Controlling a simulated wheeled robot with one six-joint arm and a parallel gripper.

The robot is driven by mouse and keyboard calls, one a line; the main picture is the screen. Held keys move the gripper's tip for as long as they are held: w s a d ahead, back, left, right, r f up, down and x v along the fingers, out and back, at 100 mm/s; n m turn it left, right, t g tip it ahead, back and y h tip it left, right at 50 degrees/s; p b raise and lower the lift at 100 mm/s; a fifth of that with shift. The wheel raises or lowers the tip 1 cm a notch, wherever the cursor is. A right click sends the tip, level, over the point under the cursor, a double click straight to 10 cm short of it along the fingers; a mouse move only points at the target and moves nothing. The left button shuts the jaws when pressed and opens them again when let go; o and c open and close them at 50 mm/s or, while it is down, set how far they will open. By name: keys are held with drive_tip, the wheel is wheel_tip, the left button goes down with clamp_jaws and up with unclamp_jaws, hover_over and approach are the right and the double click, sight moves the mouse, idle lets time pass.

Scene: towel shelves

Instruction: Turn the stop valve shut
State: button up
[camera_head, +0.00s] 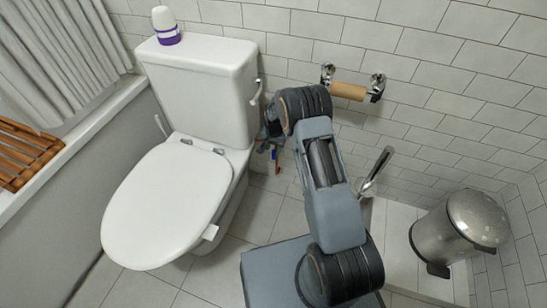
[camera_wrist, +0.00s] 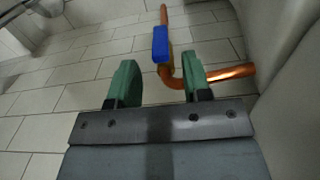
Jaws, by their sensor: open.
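The stop valve has a blue handle (camera_wrist: 160,44) on a bent copper pipe (camera_wrist: 230,73) in the wrist view. The handle lies just beyond my gripper (camera_wrist: 160,76), nearer the right finger in the picture. The green fingers are apart with nothing between them, and I see no contact with the handle. In the head view, my gripper (camera_head: 266,143) is low beside the toilet, partly hidden by my arm. A small blue patch of the valve (camera_head: 273,156) and a bit of pipe show just below it.
The white toilet (camera_head: 168,205) stands left of my arm, with a purple-and-white bottle (camera_head: 166,27) on its cistern. A paper-roll holder (camera_head: 348,91) is on the tiled wall. A toilet brush (camera_head: 376,170) and a metal bin (camera_head: 458,232) stand at right.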

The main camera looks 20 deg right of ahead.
sight(274, 159)
drive_tip(key=shift+f+b, duration=0.85)
drive_tip(key=shift+f, duration=2.2)
clamp_jaws()
